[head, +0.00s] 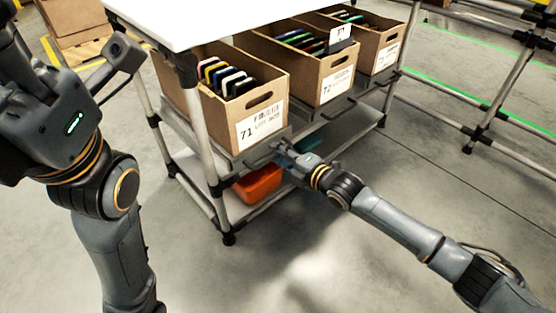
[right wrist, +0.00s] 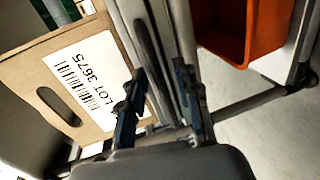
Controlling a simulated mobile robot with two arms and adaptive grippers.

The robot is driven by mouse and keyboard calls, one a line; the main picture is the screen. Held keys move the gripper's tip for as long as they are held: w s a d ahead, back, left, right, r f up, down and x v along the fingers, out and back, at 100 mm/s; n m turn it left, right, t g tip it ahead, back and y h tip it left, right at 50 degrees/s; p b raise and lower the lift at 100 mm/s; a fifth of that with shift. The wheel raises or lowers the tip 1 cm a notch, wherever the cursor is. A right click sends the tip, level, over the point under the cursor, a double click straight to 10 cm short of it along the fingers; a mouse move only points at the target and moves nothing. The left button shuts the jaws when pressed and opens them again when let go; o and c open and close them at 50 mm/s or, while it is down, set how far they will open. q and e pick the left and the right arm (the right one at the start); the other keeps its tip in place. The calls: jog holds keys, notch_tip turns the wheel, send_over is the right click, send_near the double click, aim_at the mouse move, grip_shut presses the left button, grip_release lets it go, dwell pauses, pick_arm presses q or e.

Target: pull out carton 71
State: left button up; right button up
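Carton 71 (head: 262,122) is a brown open-topped box with a hand hole and a white label, holding several coloured items. It sits tilted on a grey tray (head: 240,158) with a front handle, at the left of the rack. My right gripper (head: 284,149) is at this handle, below the carton's front. In the right wrist view its fingers (right wrist: 158,90) are apart, with a grey bar (right wrist: 155,50) running between them; contact is unclear. The carton's label side (right wrist: 75,85) shows at left there. My left arm is raised at the left; its gripper (head: 12,62) shows only partly, its fingers unclear.
Carton 72 (head: 330,92) and another carton (head: 385,56) stand farther right on the rack. An orange bin (head: 258,185) sits on the lower shelf. A white top (head: 200,20) overhangs the cartons, and a rack post (head: 200,130) stands at left. The floor in front is clear.

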jog(key=shift+w+a, duration=0.25)
jog(key=shift+w, duration=0.1)
grip_shut()
